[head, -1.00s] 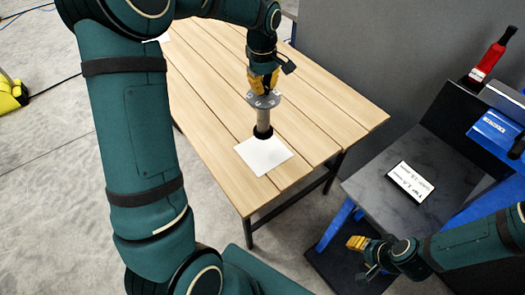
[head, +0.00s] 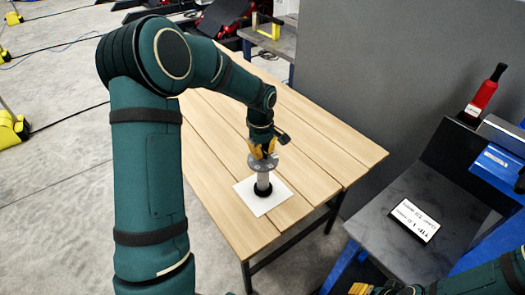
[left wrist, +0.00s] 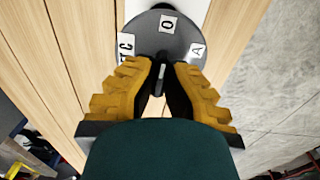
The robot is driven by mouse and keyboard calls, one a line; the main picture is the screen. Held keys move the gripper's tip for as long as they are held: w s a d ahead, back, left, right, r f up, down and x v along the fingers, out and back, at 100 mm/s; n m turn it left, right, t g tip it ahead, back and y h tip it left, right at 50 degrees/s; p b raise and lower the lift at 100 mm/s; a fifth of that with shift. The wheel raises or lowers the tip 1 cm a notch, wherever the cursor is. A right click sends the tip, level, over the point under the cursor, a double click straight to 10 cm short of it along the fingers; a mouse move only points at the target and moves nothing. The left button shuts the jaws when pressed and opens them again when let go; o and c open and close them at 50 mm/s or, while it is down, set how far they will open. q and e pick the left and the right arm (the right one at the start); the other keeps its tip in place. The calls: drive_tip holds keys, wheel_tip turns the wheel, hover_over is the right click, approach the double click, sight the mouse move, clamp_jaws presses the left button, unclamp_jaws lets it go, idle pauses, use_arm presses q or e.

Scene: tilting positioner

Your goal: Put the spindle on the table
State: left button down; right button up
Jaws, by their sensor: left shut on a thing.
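The spindle (head: 263,179) is a grey shaft with a wide grey disc on top and a black lower end. It stands upright over the middle of a white sheet (head: 277,205) on the wooden table (head: 325,185). I cannot tell whether its lower end touches the sheet. My left gripper (head: 262,153) is above the disc and shut on the spindle's top. In the left wrist view the yellow fingers (left wrist: 158,78) close in at the edge of the labelled disc (left wrist: 150,42). My right gripper (head: 358,289) is partly cut off at the bottom edge; its fingers are unclear.
A grey wall (head: 390,70) bounds the back right. The table boards around the sheet are clear.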

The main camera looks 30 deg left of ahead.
use_arm(q)
drive_tip(key=c, duration=1.1)
unclamp_jaws()
drive_tip(key=shift+f, duration=0.1)
drive_tip(key=shift+c, duration=0.2)
